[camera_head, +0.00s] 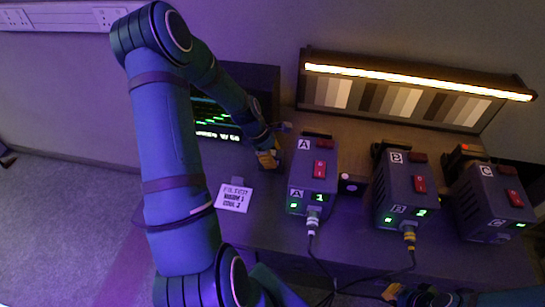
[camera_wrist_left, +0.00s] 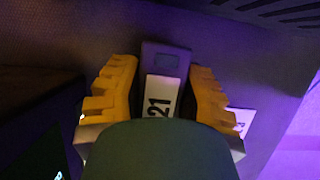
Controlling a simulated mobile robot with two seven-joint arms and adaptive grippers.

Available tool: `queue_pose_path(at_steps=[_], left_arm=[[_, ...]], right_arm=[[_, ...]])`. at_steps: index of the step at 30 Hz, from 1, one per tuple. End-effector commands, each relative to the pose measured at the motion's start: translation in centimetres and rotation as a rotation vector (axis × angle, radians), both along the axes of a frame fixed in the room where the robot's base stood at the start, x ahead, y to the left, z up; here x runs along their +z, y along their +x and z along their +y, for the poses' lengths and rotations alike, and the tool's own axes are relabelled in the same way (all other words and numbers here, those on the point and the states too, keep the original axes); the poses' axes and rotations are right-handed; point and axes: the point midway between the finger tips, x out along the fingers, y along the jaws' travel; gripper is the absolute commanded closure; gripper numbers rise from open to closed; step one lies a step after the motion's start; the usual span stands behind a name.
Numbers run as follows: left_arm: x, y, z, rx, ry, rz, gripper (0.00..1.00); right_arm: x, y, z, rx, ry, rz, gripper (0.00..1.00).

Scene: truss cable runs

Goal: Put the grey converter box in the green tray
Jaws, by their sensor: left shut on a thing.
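My left gripper (camera_head: 268,158) is at the back of the table, left of the box marked A. In the left wrist view its yellow fingers (camera_wrist_left: 160,98) are shut on a small grey box (camera_wrist_left: 167,60) with a white label reading 21. This looks like the converter box; in the head view the gripper and arm mostly hide it. My right gripper (camera_head: 392,292) is only partly visible at the bottom edge, and its jaws cannot be made out. No green tray can be made out in either view.
Dark boxes marked A (camera_head: 314,170), B (camera_head: 400,190) and C (camera_head: 490,200) stand in a row with red switches. Cables (camera_head: 345,285) run from A and B. A lit chart panel (camera_head: 400,90) stands behind. A white card (camera_head: 233,197) lies left of A.

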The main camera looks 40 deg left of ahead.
Motion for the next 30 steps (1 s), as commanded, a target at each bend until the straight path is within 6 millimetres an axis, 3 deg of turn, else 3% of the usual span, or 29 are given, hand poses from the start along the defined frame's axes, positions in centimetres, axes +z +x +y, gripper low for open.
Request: queue_pose_path(at_steps=[8, 9, 10, 23, 30], left_arm=[[-0.3, 0.1, -0.1, 0.0, -0.001, -0.001, 1.0], [-0.2, 0.0, 0.0, 0.0, -0.001, -0.001, 0.48], [-0.2, 0.0, 0.0, 0.0, -0.001, -0.001, 0.39], [0.6, -0.1, 0.2, 0.0, 0.001, 0.0, 0.39], [4.7, -0.9, 1.6, 0.001, 0.003, -0.001, 0.39]], right_arm=[[-0.2, -0.1, 0.0, 0.0, 0.0, 0.001, 1.0], [-0.1, -0.1, 0.0, 0.001, 0.0, 0.002, 1.0], [-0.1, -0.1, 0.0, 0.0, 0.0, 0.001, 1.0], [0.2, 0.0, 0.0, 0.0, 0.0, -0.001, 1.0], [0.8, 0.3, -0.1, -0.004, -0.002, -0.006, 1.0]])
